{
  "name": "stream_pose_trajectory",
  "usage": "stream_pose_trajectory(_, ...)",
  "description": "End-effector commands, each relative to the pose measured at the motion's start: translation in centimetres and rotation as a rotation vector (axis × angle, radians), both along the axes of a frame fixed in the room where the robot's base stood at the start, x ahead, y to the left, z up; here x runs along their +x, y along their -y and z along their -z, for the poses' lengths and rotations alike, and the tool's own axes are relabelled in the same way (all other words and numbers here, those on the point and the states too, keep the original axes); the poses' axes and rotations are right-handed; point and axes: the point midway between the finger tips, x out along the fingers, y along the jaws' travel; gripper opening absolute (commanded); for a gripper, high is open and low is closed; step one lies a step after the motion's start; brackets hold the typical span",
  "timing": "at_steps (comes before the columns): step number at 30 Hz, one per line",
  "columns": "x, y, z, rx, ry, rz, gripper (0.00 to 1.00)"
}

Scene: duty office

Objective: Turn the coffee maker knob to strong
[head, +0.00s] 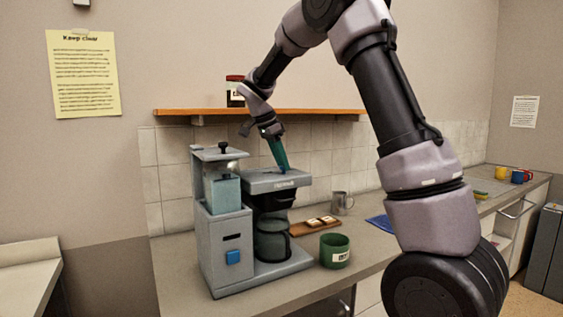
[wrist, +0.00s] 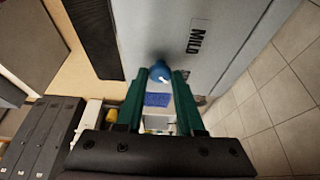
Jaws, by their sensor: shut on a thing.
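The grey coffee maker (head: 232,215) stands on the counter with a glass carafe (head: 272,240) under its brewing head. In the wrist view its grey top (wrist: 225,55) carries a "MILD" label (wrist: 201,37). The blue knob (wrist: 160,73) has a white pointer mark and sits between my green fingertips; it is hidden in the head view. My gripper (head: 284,168) comes down from above onto the top of the brewing head. It also shows in the wrist view (wrist: 158,76), shut on the knob. No "strong" label is readable.
A green mug (head: 335,250), a wooden board (head: 316,226) with small items and a metal mug (head: 342,202) stand right of the machine. An orange-edged shelf (head: 300,112) with a dark jar (head: 235,91) is behind my arm. Coloured mugs (head: 510,174) stand far right.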

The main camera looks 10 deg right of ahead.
Motion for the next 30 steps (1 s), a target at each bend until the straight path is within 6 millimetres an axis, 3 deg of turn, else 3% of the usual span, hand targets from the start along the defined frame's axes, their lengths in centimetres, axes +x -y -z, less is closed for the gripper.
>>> stream_pose_trajectory(10, 0.0, -0.1, -0.1, 0.001, 0.001, 0.001, 0.0)
stream_pose_trajectory(11, 0.0, -0.1, -0.1, 0.001, 0.001, 0.001, 0.41)
stream_pose_trajectory(13, 0.0, -0.1, 0.0, 0.001, 0.001, 0.001, 0.67)
stream_pose_trajectory(23, 0.0, -0.1, -0.1, 0.0, 0.001, 0.001, 0.67)
stream_pose_trajectory(30, -0.3, -1.2, -3.0, 0.002, 0.004, 0.0, 0.67)
